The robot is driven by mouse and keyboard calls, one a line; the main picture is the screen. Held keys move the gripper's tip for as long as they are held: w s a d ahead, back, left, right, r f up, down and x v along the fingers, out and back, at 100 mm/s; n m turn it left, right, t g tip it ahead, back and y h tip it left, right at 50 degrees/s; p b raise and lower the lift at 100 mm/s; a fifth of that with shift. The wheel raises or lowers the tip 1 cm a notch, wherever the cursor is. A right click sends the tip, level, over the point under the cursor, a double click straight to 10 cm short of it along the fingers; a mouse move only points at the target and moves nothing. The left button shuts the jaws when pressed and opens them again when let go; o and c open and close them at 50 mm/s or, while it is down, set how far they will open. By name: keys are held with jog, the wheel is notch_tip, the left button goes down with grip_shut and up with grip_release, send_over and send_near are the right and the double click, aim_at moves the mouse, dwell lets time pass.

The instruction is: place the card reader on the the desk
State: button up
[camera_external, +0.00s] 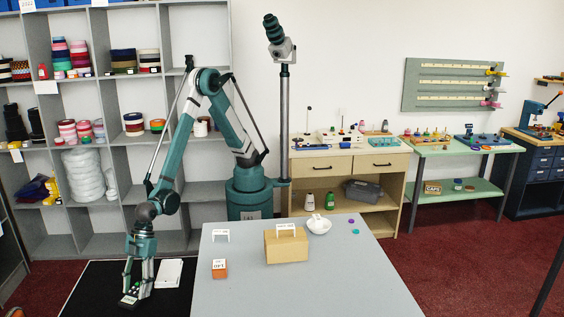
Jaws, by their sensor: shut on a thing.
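The card reader (130,299) is a small dark device with light marks, at the lower left. My gripper (137,288) points down with its fingers shut on it. The card reader is over a black surface, left of the desk; whether it touches that surface I cannot tell. The fingers hide part of it. The desk (335,285) is a light grey table top at the bottom centre, to the right of my gripper.
A white item (168,273) lies right of my gripper. The desk's front and right are mostly clear. Shelves (105,125) stand behind.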

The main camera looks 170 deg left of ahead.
jog(key=shift+f, duration=0.2)
jog(key=o, duration=1.1)
jog(key=shift+r, duration=0.1)
jog(key=shift+p+v, duration=1.05)
jog(key=shift+v, duration=4.95)
jog(key=shift+r, duration=0.1)
